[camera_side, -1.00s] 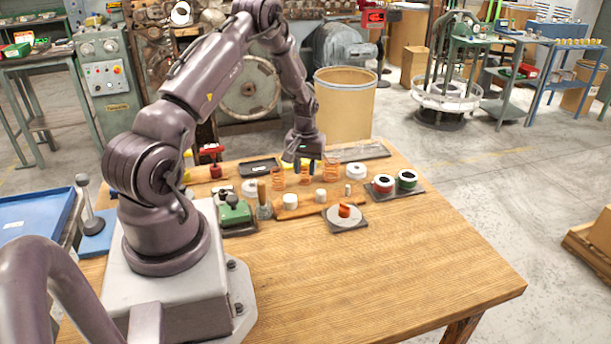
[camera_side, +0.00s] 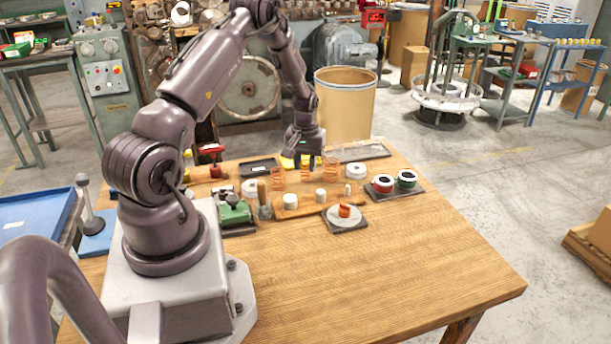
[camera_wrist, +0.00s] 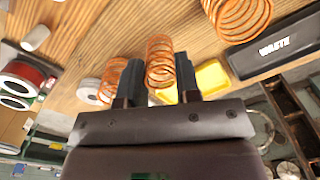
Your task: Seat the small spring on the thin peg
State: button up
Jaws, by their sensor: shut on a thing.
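Three orange coil springs show near the back of the table. My gripper (camera_side: 307,161) points down and is shut on the middle spring (camera_side: 307,174); in the wrist view this spring (camera_wrist: 160,60) sits between the two fingers. Another spring (camera_side: 278,178) stands left of it and a third (camera_side: 332,167) right of it, both apart from my gripper. A wooden board in front (camera_side: 306,207) carries a thick white peg (camera_side: 290,201), a middle peg (camera_side: 321,195) and the thin peg (camera_side: 348,189) at its right end. The thin peg is bare.
Red (camera_side: 383,184) and green (camera_side: 407,179) spools stand right of the board. A round grey plate with an orange piece (camera_side: 345,211) is in front. A green tool (camera_side: 235,211) stands left. A black tray marked WASTE (camera_wrist: 285,45) lies behind. The table's front right is clear.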

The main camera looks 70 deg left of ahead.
jog(key=shift+r, duration=0.15)
jog(key=shift+r, duration=2.4)
jog(key=w+d+r+m, duration=0.2)
jog(key=w+d, duration=0.4)
jog(key=n, duration=0.2)
send_near(348, 186)
jog(key=shift+f, duration=1.9)
jog(key=shift+f, duration=1.85)
